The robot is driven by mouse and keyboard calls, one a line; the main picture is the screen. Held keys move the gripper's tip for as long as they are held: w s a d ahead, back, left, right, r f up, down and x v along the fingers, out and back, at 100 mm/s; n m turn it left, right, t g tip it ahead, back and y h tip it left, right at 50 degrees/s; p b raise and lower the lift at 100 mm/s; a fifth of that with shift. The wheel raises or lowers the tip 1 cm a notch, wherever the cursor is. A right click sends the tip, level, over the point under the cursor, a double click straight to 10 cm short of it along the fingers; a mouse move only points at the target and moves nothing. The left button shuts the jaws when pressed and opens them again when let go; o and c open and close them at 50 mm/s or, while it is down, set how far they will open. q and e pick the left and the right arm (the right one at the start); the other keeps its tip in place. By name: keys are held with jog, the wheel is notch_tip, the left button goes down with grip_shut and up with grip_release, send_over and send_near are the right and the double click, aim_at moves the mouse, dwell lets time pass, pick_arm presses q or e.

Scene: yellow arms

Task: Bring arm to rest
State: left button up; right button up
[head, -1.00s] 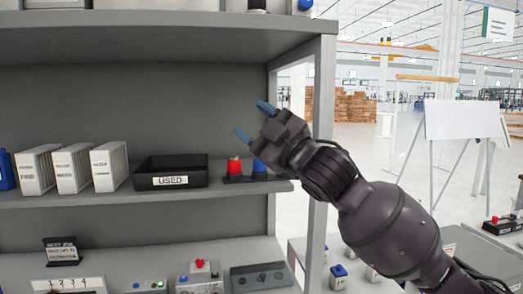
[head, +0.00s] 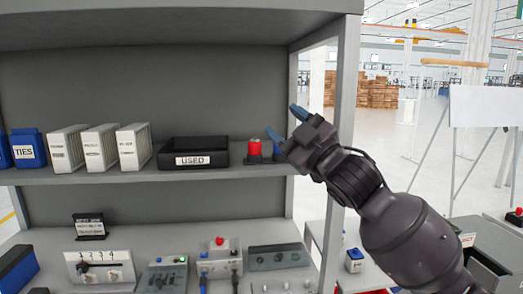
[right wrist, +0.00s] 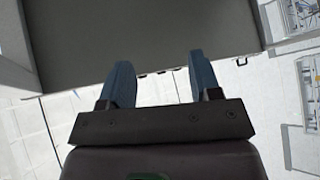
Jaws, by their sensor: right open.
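My right arm comes in from the lower right in the head view. Its gripper (head: 286,123) is raised in front of the shelf's right part, close to the right post. The two blue fingers are apart with nothing between them. The right wrist view also shows this gripper (right wrist: 155,80) open and empty, with a dark grey panel beyond the fingers. In the head view the gripper overlaps a blue item beside a red-topped item (head: 254,150), so the blue one is partly hidden. My left gripper is not in view.
The middle shelf (head: 130,179) holds a black tray labelled USED (head: 194,161), several white filter-like blocks (head: 100,147) and a blue TIES box (head: 28,149). Below are a switch panel (head: 100,268) and control boxes (head: 219,260). The right post (head: 346,110) stands close to my gripper. A whiteboard (head: 484,106) stands behind right.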

jog(key=s+d+f+m+h, duration=0.2)
jog(key=d+f+m+h, duration=0.15)
jog(key=f, duration=0.85)
jog(key=s+d+f+m+g+h, duration=0.1)
jog(key=d+f+m+h, duration=0.25)
jog(key=f, duration=0.85)
jog(key=s+d+f+m+h, duration=0.2)
jog(key=d+f+m+h, duration=0.15)
jog(key=f, duration=0.75)
jog(key=s+d+f+m+g+h, duration=0.1)
jog(key=s+d+f+m+g, duration=0.1)
jog(key=s+f, duration=1)
jog(key=s+d+f+m+g+h, duration=0.2)
jog(key=s+d+f+m+g, duration=0.1)
jog(key=s+f, duration=0.9)
jog(key=shift+d+f+g, duration=0.2)
jog(key=shift+d+g, duration=0.3)
jog(key=shift+d, duration=0.5)
